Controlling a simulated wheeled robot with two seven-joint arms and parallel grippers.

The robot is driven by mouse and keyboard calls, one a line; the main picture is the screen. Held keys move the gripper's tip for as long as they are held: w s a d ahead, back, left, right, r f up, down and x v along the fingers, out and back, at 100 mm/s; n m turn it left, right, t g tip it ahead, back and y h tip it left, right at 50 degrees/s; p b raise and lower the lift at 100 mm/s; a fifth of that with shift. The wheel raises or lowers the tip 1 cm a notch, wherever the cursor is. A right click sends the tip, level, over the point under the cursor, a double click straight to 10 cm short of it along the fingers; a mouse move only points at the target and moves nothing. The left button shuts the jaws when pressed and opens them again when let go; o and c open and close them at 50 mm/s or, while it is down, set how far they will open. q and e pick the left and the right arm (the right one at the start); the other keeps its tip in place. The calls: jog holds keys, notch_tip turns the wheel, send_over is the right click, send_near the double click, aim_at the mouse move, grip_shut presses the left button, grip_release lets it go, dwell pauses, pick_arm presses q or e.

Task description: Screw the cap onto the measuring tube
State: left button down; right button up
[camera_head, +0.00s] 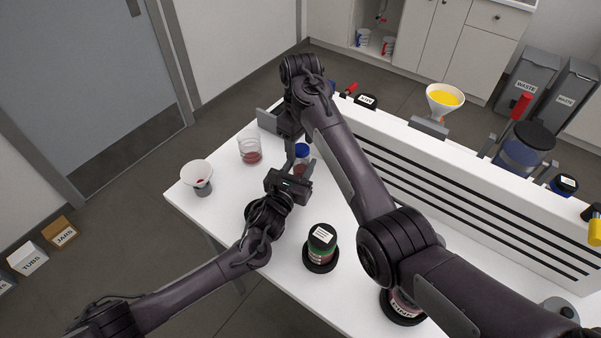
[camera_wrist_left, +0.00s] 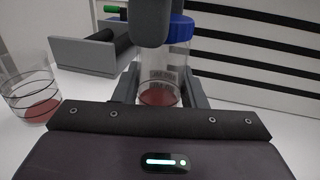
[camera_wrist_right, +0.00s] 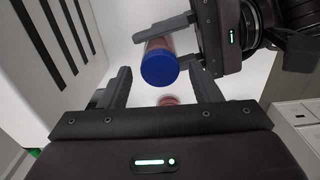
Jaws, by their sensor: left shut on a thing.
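The measuring tube (camera_wrist_left: 160,72) is clear with red contents low in it and stands upright. The blue cap (camera_wrist_right: 159,69) sits at the tube's top; how tightly it is seated cannot be told. The cap also shows in the head view (camera_head: 302,150). My left gripper (camera_wrist_left: 160,92) is shut on the tube from the front. My right gripper (camera_wrist_right: 160,76) is above, pointing down, its fingers apart on either side of the cap with gaps showing. In the left wrist view, one dark finger of the right gripper hides part of the cap.
A beaker with red liquid (camera_head: 250,152) and a funnel on a grey stand (camera_head: 198,175) are to the left. A white slotted rack (camera_head: 450,190) runs behind. The front-left table is clear.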

jog(key=shift+r, duration=2.25)
jog(key=shift+c, duration=0.3)
jog(key=shift+r, duration=1.75)
jog(key=shift+f, duration=0.1)
jog(key=shift+f, duration=3.95)
jog(key=shift+c, duration=0.4)
jog(key=c, duration=1)
